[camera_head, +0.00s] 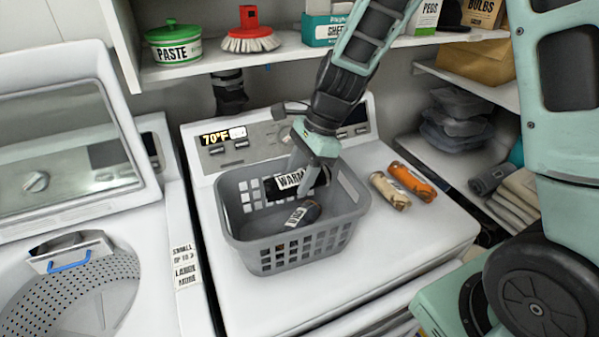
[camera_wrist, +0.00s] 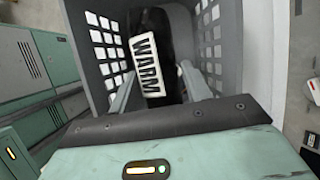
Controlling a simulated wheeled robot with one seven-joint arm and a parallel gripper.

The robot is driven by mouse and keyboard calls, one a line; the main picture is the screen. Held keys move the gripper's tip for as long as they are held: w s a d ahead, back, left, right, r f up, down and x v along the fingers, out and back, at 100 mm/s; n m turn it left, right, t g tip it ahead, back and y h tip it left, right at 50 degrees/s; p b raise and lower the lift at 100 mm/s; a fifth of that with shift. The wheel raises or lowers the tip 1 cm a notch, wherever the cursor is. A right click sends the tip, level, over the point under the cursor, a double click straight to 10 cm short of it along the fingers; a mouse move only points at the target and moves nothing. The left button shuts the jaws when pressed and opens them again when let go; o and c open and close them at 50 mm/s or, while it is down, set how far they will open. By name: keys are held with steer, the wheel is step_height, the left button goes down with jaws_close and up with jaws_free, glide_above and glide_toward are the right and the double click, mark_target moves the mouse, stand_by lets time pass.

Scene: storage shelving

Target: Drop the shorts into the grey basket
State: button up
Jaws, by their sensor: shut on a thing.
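The grey basket (camera_head: 300,250) stands on top of the white machine in the middle of the head view. My gripper (camera_head: 304,176) is inside the basket's upper part, shut on a dark bundle labelled WARM (camera_head: 291,184). In the wrist view this dark bundle (camera_wrist: 178,40) sits between the two fingers, with the basket wall (camera_wrist: 232,70) around it. I cannot tell by shape whether it is the shorts. A second dark labelled bundle (camera_head: 303,214) lies lower in the basket. The underside of the held bundle is hidden.
A tan roll (camera_head: 389,191) and an orange roll (camera_head: 415,181) lie on the machine (camera_head: 395,255) right of the basket. A shelf above holds a paste tub (camera_head: 173,43) and a red brush (camera_head: 250,32). An open washer (camera_head: 90,285) is at left. The machine's front top is clear.

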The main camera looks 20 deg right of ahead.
steer(key=o, duration=1.1)
steer(key=b+v, duration=0.2)
steer(key=v, duration=1.5)
steer(key=shift+d+r, duration=0.15)
steer(key=s+a+f+n+h+b, duration=0.1)
steer(key=s+a+f+n, duration=0.3)
steer(key=s+n, duration=0.3)
steer(key=s+a+f+n+h+b, duration=0.1)
steer(key=s+a+f+n, duration=0.4)
steer(key=n, duration=0.5)
steer(key=s+a+f+n+h+b, duration=0.1)
steer(key=s+a+f+n, duration=0.3)
steer(key=s+f+n, duration=0.2)
steer(key=shift+s+a+f+n+h+b, duration=0.1)
steer(key=shift+s+a+n+h+b, duration=0.1)
steer(key=shift+s+n, duration=0.7)
steer(key=shift+s+a+f+n+h+b, duration=0.15)
steer(key=shift+s+n, duration=0.35)
steer(key=shift+s, duration=0.65)
